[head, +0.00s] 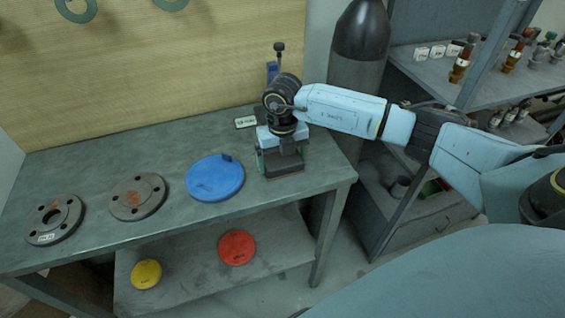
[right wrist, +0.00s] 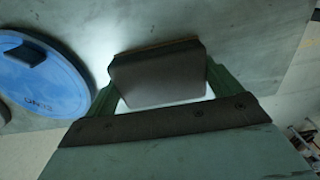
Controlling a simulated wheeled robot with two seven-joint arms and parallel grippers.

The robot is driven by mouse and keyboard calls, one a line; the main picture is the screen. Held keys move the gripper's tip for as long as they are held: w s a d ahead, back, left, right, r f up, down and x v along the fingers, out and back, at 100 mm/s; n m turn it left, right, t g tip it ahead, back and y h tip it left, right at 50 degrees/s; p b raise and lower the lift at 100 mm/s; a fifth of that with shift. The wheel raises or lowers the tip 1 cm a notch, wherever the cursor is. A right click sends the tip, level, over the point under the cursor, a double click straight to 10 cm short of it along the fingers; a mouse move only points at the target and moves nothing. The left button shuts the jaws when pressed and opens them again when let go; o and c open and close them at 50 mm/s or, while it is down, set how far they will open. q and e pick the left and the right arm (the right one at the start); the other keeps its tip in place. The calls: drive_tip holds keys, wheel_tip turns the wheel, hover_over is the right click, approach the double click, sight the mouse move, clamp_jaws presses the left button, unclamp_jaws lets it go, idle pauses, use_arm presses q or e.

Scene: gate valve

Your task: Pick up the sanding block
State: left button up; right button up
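The sanding block (right wrist: 158,78) is a dark grey-brown block at the back right of the workbench top. In the right wrist view it sits between the two green fingers of my right gripper (right wrist: 160,80), one at each side. In the head view my right gripper (head: 282,160) points down over the bench, and the dark block shows low between its fingers. The fingers are very close to the block's sides; I cannot tell whether they press on it, or whether it is clear of the bench. My left gripper is out of view.
A blue disc (head: 215,178) lies just left of the gripper on the workbench (head: 110,243). Two grey flanges (head: 138,197) lie farther left. A small white label (head: 246,122) is behind. Yellow and red discs (head: 237,247) lie on the lower shelf. A shelf rack (head: 435,75) stands right.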

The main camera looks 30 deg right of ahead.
sight(283, 158)
drive_tip(key=shift+r, duration=0.1)
drive_tip(key=shift+c, duration=0.6)
drive_tip(key=shift+r, duration=0.25)
wheel_tip(283, 158, up, 10)
drive_tip(key=shift+f, duration=0.25)
